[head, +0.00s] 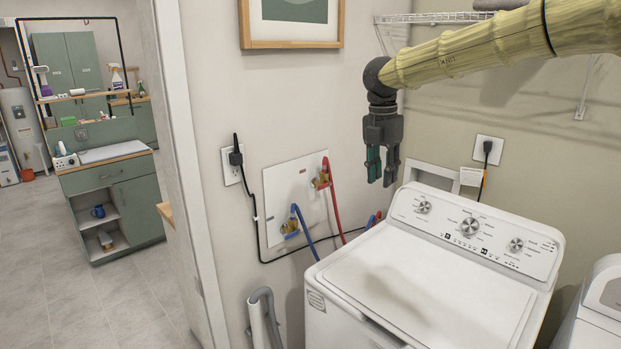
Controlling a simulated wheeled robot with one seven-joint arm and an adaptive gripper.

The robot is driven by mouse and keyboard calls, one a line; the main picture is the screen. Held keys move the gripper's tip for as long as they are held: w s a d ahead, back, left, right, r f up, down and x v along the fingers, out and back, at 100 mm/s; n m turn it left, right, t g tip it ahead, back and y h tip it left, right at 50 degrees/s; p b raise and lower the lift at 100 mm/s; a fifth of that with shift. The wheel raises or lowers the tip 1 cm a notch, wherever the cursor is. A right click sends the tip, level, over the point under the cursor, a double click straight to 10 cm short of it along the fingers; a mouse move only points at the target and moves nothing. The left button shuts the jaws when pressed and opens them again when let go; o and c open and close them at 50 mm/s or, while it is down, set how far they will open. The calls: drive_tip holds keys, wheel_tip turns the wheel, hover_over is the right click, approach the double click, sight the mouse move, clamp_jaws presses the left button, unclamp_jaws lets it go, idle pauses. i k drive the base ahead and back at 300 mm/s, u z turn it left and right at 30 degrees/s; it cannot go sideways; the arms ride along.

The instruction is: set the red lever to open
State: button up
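The red lever (325,168) is small and sits at a brass valve on a white wall panel (290,180), in the middle of the head view. A red hose (335,212) runs down from that valve. A second brass valve with a blue lever (293,212) and a blue hose (306,236) is lower left on the panel. My gripper (381,178) hangs with its fingers down, to the right of the red lever and apart from it. A gap shows between its fingers, and nothing is held. The lever's exact angle is too small to tell.
A white washing machine (415,285) stands below my gripper, with its raised control panel (470,230) at the back. A black cord (256,215) hangs left of the valve panel. A wire shelf (430,17) is above. A doorway opens at left onto clear floor (130,310).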

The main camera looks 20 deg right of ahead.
sight(326, 185)
drive_tip(key=i, duration=1.2)
drive_tip(key=z, duration=0.05)
